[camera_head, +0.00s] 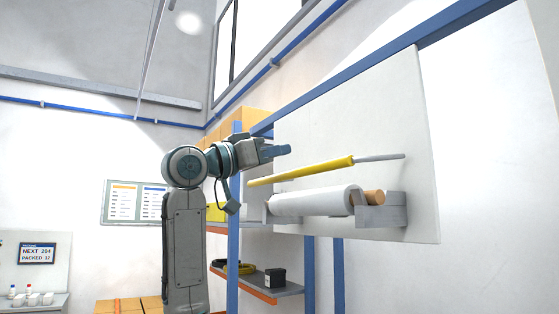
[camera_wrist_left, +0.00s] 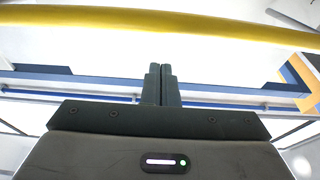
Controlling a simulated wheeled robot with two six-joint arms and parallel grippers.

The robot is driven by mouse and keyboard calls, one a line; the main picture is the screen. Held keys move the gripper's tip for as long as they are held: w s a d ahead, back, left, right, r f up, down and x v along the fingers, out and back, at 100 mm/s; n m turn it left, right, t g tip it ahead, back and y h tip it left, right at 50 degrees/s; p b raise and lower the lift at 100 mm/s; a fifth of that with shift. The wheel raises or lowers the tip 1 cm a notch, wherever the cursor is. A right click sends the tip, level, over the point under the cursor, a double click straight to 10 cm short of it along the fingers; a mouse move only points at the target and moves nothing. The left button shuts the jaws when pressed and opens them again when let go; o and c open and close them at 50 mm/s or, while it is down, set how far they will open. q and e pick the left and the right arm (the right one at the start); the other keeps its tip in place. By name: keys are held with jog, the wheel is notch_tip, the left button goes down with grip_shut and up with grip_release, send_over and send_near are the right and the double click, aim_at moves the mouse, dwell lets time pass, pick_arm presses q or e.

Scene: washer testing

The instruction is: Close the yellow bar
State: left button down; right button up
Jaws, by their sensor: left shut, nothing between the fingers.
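The yellow bar (camera_head: 302,171) is a long rod with a grey metal end, in front of a white panel (camera_head: 350,110). It slants up to the right, above a white roll (camera_head: 315,201) on a wooden core in grey brackets. My left gripper (camera_head: 284,150) is shut and empty, a little above the left half of the bar in the head view. In the left wrist view the bar (camera_wrist_left: 160,22) crosses the top of the picture, beyond the tips of the shut fingers (camera_wrist_left: 161,68). I cannot tell whether the fingers touch it. My right gripper is not in view.
A blue frame post (camera_head: 235,200) stands behind my left arm. A shelf (camera_head: 258,288) below holds a black box (camera_head: 274,277) and a yellow-and-black coil (camera_head: 240,268). Cardboard boxes (camera_head: 128,305) are at the lower left. Open space lies left of the arm.

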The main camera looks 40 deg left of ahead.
aim_at(277, 176)
pick_arm(q)
notch_tip(277, 176, down, 5)
jog(key=t+h+b, duration=0.1)
jog(key=t+b, duration=0.1)
jog(key=b, duration=0.3)
jog(key=shift+f, duration=0.1)
dwell(0.3)
